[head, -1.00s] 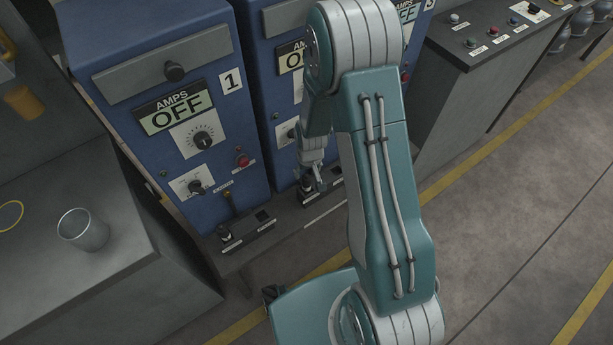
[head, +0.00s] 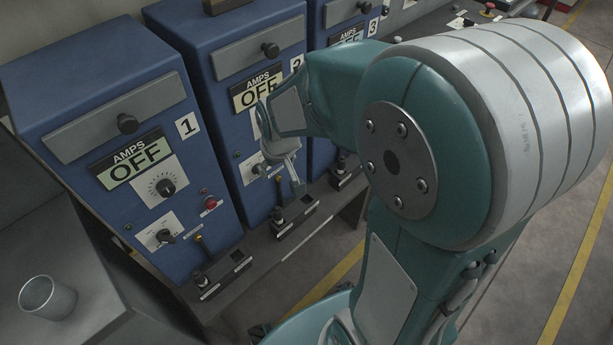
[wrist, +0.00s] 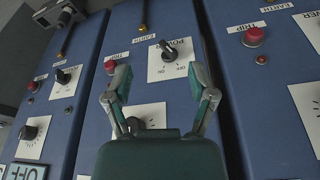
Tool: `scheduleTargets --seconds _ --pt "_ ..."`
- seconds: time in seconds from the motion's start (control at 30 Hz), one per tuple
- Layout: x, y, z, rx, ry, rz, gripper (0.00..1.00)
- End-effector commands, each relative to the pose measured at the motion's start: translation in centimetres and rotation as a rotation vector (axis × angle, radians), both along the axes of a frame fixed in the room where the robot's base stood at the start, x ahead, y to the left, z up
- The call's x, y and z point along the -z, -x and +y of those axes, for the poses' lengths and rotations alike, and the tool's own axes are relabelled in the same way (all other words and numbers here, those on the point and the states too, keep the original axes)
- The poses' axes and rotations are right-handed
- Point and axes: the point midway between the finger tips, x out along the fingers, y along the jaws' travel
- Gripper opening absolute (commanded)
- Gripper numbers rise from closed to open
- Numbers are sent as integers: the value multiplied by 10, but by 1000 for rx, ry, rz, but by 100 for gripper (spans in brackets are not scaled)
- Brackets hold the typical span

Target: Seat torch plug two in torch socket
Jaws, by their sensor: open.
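In the head view, a black plug-like piece (head: 278,216) with a yellow top stands upright on the small ledge in front of the middle blue cabinet (head: 205,62). It looks like torch plug two, but its label is too small to read, and whether it is fully seated cannot be told. A dark socket block (head: 303,203) sits beside it on the ledge. My gripper (head: 296,187) hangs in front of that cabinet, above and apart from the ledge. In the wrist view, my gripper (wrist: 163,86) is open and empty, facing the panel with a black POWER knob (wrist: 170,52).
Cabinet 1 (head: 95,75) at left has a similar ledge piece (head: 203,278). Cabinet 3 (head: 345,35) is partly hidden by my arm. Red TRIP buttons (wrist: 110,66) stand out from the panels.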

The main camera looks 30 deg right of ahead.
Motion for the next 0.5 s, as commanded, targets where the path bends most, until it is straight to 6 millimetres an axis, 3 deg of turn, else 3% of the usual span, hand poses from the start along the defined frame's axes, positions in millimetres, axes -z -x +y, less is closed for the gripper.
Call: scheduleTargets --seconds 0.03,0.2,0.5 --pt "-19 9 0 2 0 -25 72" --pt "-67 44 1 17 -3 -82 72" --pt "-124 116 0 40 -8 -180 72"
